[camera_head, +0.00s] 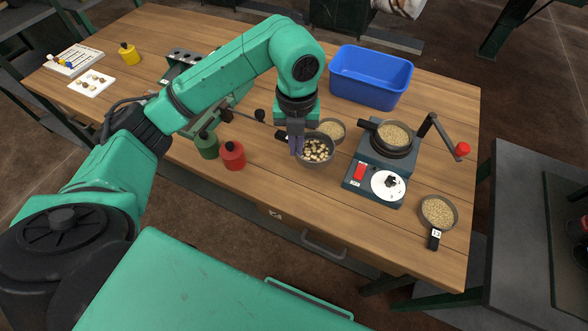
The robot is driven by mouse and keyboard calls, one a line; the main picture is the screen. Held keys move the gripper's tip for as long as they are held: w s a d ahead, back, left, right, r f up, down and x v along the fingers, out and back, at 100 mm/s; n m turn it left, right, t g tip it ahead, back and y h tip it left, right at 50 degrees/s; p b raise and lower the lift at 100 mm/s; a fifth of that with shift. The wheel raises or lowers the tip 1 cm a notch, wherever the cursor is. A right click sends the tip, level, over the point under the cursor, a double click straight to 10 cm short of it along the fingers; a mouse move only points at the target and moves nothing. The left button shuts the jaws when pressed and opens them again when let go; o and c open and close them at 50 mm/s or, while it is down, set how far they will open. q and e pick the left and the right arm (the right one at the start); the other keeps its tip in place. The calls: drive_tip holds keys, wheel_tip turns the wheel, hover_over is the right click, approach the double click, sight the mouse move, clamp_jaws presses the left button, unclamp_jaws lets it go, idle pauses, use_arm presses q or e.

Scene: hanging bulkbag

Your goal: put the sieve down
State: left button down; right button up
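The sieve (318,157), a round dark pan with large pale pieces in it, is right of my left gripper (297,150). Its dark handle points left and passes between or behind the gripper fingers. The fingers point down and look closed on the handle, though their tips are partly hidden. The sieve looks level and close to the wooden table (390,235); I cannot tell whether it touches it. My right gripper is not in view.
A grain-filled pan (333,129) is just behind the sieve. A cranked device (373,180) with another pan stands right, and a labelled pan (438,212) lies front right. A blue bin (371,77) is behind. Red (232,156) and green (206,145) containers stand left. Table space in front is clear.

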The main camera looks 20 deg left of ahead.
sight(294, 179)
use_arm(q)
drive_tip(key=f, duration=0.5)
drive_tip(key=f+p, duration=0.1)
drive_tip(key=f, duration=0.4)
drive_tip(key=shift+s+a+f, duration=0.1)
drive_tip(key=shift+a+f, duration=0.05)
drive_tip(key=shift+a, duration=0.05)
drive_tip(key=shift+f, duration=0.1)
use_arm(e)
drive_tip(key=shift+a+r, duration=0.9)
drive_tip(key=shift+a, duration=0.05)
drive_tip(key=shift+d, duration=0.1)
use_arm(q)
drive_tip(key=shift+f, duration=0.2)
drive_tip(key=c, duration=1.1)
unclamp_jaws()
drive_tip(key=shift+r, duration=0.1)
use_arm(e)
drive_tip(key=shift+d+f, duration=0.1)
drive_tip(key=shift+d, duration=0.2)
